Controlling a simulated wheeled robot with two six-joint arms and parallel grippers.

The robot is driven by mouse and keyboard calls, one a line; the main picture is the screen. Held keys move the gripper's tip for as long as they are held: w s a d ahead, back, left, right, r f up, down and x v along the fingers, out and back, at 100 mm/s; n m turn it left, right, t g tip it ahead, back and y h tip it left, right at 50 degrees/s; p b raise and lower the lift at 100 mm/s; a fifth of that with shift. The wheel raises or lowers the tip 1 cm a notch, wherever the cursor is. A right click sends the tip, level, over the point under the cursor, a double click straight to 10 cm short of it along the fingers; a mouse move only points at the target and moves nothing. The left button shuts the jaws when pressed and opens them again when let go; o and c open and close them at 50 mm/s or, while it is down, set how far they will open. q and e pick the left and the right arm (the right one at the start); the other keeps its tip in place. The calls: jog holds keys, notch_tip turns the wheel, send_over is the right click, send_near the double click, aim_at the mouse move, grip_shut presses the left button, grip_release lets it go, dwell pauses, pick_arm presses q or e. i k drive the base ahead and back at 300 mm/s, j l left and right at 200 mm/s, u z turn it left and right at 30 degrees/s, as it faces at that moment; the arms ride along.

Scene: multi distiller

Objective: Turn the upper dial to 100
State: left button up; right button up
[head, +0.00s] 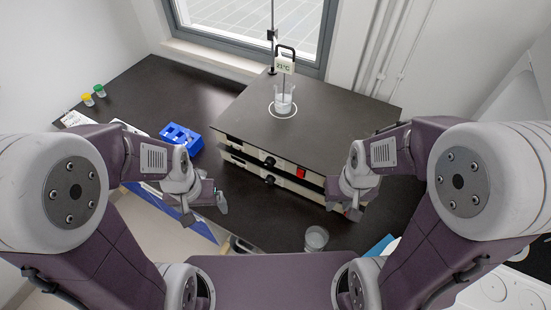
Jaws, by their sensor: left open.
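The distiller (325,130) stands on the dark bench with a wide black top plate. Its front has two black dials, the upper dial (269,161) and the lower dial (270,180) just below it. The dial markings are too small to read. My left gripper (205,210) is open and empty, in front of and left of the dials, apart from them. My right gripper (345,209) hangs near the right end of the distiller's front, apart from the dials. Its fingers are too small to judge how far they are parted.
A red switch (301,174) sits right of the dials. Another glass (316,239) stands near the bench front. A blue rack (181,138) and two small capped bottles (94,95) are at left.

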aim_at(270, 162)
jog(key=k+j+u, duration=0.45)
jog(key=j, duration=0.2)
jog(key=k+j+u, duration=0.2)
jog(key=j, duration=0.2)
